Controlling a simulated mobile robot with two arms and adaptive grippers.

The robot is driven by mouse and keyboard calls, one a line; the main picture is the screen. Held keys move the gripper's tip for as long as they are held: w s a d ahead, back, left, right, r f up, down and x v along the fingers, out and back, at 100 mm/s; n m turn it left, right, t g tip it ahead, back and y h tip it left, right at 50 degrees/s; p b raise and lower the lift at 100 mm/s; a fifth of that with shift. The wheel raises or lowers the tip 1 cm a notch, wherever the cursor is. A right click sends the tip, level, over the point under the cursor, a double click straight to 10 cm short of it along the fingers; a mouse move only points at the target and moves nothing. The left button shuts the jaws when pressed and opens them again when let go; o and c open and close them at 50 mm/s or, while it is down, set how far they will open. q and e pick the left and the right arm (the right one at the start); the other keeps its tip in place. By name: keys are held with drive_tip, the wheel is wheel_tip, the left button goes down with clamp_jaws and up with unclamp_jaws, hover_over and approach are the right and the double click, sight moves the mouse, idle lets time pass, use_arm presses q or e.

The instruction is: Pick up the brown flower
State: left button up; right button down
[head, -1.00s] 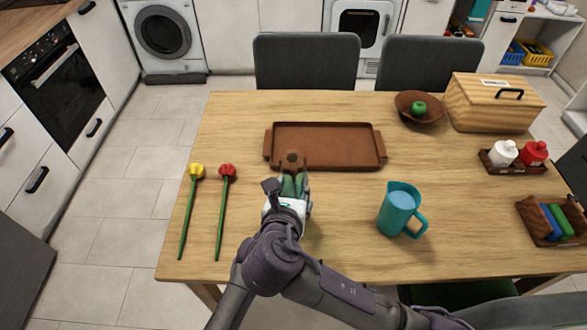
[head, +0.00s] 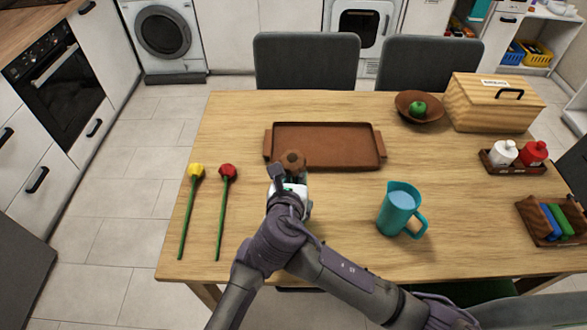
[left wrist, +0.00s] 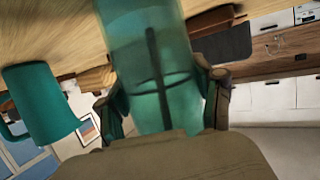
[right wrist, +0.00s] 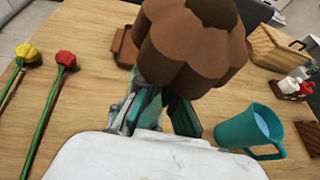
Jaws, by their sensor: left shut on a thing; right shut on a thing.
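The brown flower (head: 293,160) has its head up, just in front of the brown tray's near edge in the head view. Its large brown head (right wrist: 195,45) fills the top of the right wrist view. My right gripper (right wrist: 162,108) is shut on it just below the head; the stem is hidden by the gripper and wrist. In the left wrist view my left gripper (left wrist: 165,95) is shut on a see-through teal vessel (left wrist: 150,40), with a dark cross shape showing through it. The left gripper cannot be made out in the head view.
A yellow flower (head: 196,171) and a red flower (head: 228,172) lie left on the table. The brown tray (head: 340,145) is empty. A teal jug (head: 400,212) stands right of my right gripper. A bowl (head: 408,112) with a green apple and a wooden box (head: 490,105) are behind.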

drive_tip(key=shift+r, duration=0.15)
wheel_tip(320, 180, up, 19)
idle(2.0)
drive_tip(key=shift+a, duration=0.1)
drive_tip(key=shift+s+a+r, duration=0.1)
drive_tip(key=shift+s+r, duration=0.2)
drive_tip(key=shift+r, duration=0.5)
drive_tip(key=shift+s+r, duration=0.25)
drive_tip(key=shift+r, duration=0.55)
use_arm(q)
drive_tip(key=o, duration=1.4)
